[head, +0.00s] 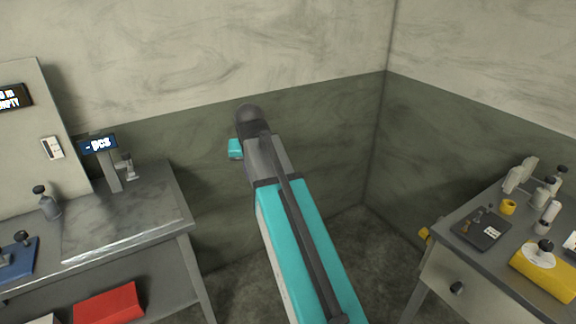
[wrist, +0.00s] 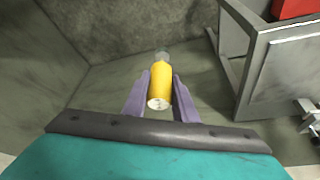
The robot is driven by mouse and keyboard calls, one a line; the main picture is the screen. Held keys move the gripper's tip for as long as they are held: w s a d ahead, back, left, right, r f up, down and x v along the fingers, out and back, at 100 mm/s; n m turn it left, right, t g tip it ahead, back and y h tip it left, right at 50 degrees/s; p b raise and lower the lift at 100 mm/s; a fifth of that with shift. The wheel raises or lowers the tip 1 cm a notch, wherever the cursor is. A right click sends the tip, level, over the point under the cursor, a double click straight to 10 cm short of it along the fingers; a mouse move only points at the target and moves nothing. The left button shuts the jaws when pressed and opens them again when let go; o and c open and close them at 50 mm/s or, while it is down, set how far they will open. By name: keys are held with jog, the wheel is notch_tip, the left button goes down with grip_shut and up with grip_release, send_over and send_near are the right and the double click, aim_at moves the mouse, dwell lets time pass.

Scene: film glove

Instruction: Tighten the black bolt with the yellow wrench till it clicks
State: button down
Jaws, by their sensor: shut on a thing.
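My gripper (wrist: 160,88) is shut on a yellow cylinder (wrist: 160,85) in the wrist view. The cylinder has a pale, marked near end and a grey far end. I cannot tell whether it is the yellow wrench. It is held in the air, clear of both benches. In the head view my arm hides the gripper and what it holds. I cannot make out the black bolt for certain. Dark knobs stand on a blue plate (head: 12,262) at the left and on a yellow block (head: 540,272) at the right.
The left bench (head: 130,225) carries a small display (head: 98,144) on a post and has a red box (head: 108,304) below. The right bench (head: 485,265) holds a dark tray (head: 482,230), a yellow ring (head: 508,207) and several small items. Floor between the benches is open.

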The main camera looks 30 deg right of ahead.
jog(key=s+a+n+y, duration=0.1)
jog(key=a+n, duration=0.3)
jog(key=a, duration=0.8)
jog(key=shift+s+r+y, duration=0.15)
jog(key=shift+s+y, duration=0.15)
jog(key=shift+y, duration=0.1)
jog(key=shift+s, duration=0.1)
